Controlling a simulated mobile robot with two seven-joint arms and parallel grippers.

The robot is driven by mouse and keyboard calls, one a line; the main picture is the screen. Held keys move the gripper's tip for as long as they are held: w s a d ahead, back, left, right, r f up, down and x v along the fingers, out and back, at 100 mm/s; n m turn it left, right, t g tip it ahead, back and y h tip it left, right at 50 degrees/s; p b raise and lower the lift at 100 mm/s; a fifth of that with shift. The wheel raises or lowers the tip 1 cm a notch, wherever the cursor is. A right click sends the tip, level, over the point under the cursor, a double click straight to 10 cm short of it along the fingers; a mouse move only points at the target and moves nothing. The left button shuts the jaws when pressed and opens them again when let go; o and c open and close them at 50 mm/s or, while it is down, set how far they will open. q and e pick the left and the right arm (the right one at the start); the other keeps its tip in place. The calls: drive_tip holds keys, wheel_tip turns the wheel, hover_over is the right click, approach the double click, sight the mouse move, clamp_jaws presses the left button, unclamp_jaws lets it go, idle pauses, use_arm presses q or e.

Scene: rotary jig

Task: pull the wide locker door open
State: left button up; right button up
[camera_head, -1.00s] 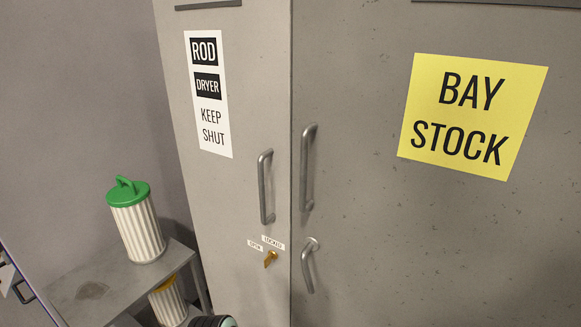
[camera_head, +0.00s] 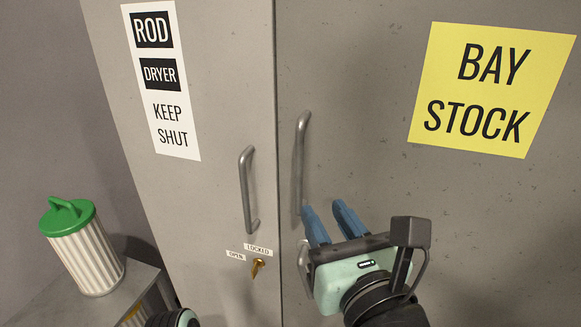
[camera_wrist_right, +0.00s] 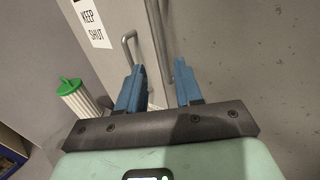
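The wide locker door (camera_head: 390,185) is the grey right-hand panel with the yellow BAY STOCK sign (camera_head: 490,90); it is shut. Its long vertical bar handle (camera_head: 300,160) is near its left edge. A lever handle (camera_head: 303,262) below is partly hidden by my right gripper. My right gripper (camera_head: 326,207) is open, its blue fingers pointing up at the bar's lower end. In the right wrist view the bar (camera_wrist_right: 158,42) runs down between the spread fingers (camera_wrist_right: 158,72); I see no grip on it. My left gripper's fingers are out of view.
The narrow door (camera_head: 205,120), marked ROD DRYER KEEP SHUT, is shut, with its own bar handle (camera_head: 246,190) close by. A brass key (camera_head: 257,266) sits below, beside OPEN and LOCKED labels. A green-lidded striped canister (camera_head: 80,245) stands on a grey bench (camera_head: 130,290) at lower left.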

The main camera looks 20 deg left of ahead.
sight(300, 172)
drive_tip(key=p+x, duration=0.1)
drive_tip(key=x, duration=1.2)
drive_tip(key=shift+w+d+f, duration=0.1)
drive_tip(key=shift+w, duration=0.05)
clamp_jaws()
